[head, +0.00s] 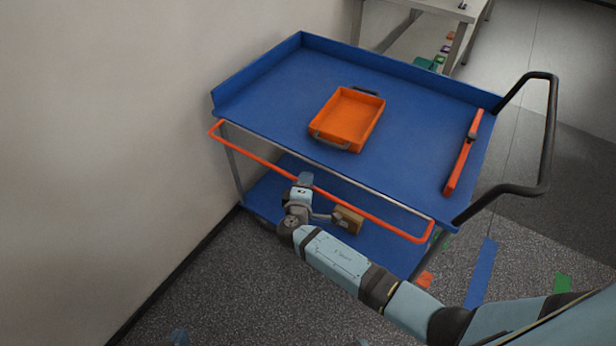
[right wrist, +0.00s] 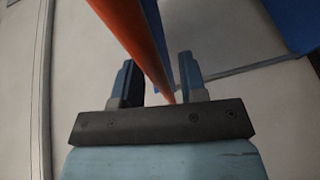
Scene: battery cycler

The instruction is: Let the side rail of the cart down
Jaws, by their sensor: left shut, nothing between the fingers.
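The cart's side rail (head: 262,160) is a thin orange bar along the near long side of the blue cart top (head: 260,85). Its bent ends meet the cart near the two corners, and the bar shows just outside and below the top's edge. My right gripper (head: 304,181) is at the rail, left of its middle. In the right wrist view the orange rail (right wrist: 135,35) runs between the two spread fingers (right wrist: 162,85), with a gap beside it. Only a blue-grey tip of my left gripper (head: 180,337) shows at the bottom edge, shut and away from the cart.
An orange tray (head: 347,118) and a long orange bar (head: 463,160) lie on the cart top. A brown box (head: 348,219) is by the lower shelf (head: 268,195). A black push handle (head: 548,130) is at the right. A wall (head: 90,130) stands close on the left.

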